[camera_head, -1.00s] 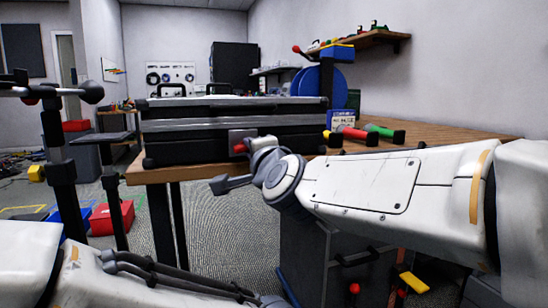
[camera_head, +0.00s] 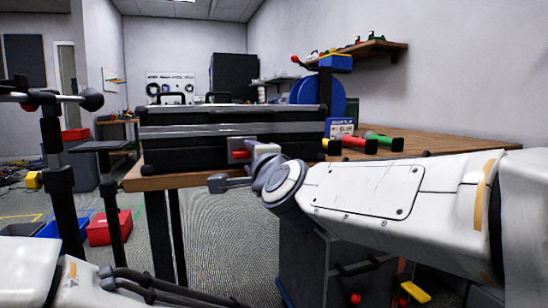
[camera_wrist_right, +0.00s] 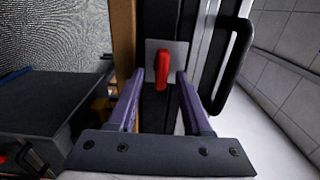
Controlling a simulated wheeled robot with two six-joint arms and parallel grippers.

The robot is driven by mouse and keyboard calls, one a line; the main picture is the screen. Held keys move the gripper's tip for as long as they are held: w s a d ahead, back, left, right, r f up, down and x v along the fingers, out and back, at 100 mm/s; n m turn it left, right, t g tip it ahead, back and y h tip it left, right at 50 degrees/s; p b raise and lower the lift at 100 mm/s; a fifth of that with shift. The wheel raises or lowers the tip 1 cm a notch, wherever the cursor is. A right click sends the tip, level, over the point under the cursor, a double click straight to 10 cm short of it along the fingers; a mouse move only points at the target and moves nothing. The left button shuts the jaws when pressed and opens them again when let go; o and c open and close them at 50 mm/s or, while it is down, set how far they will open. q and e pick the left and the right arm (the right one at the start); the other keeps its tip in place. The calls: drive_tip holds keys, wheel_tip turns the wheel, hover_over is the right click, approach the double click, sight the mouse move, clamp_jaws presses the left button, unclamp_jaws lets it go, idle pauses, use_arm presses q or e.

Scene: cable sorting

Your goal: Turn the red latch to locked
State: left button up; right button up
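The red latch (camera_wrist_right: 163,70) sits on a grey plate (camera_wrist_right: 155,47) on the front of a black case (camera_head: 200,152). In the head view the latch (camera_head: 240,154) shows as a short red bar lying about level. In the right wrist view it runs nearly up and down the picture, tilted slightly. My right gripper (camera_wrist_right: 160,76) is open, its two purple fingers on either side of the latch with gaps showing. In the head view this gripper (camera_head: 262,151) is at the case front, partly hidden by its wrist. My left gripper is out of view.
The case stands on a wooden table (camera_head: 470,146), near its front edge. Red and green cylinders (camera_head: 384,139) lie right of the case, and a blue spool (camera_head: 334,92) stands behind. A black case handle (camera_wrist_right: 233,65) is right of my right fingers in the wrist view.

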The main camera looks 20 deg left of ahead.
drive_tip(key=shift+s+d+r, duration=0.15)
drive_tip(key=shift+s+d, duration=0.1)
drive_tip(key=shift+s, duration=0.2)
drive_tip(key=p+v, duration=0.2)
drive_tip(key=v, duration=0.7)
drive_tip(key=shift+s+d+p, duration=0.15)
drive_tip(key=shift+p, duration=0.15)
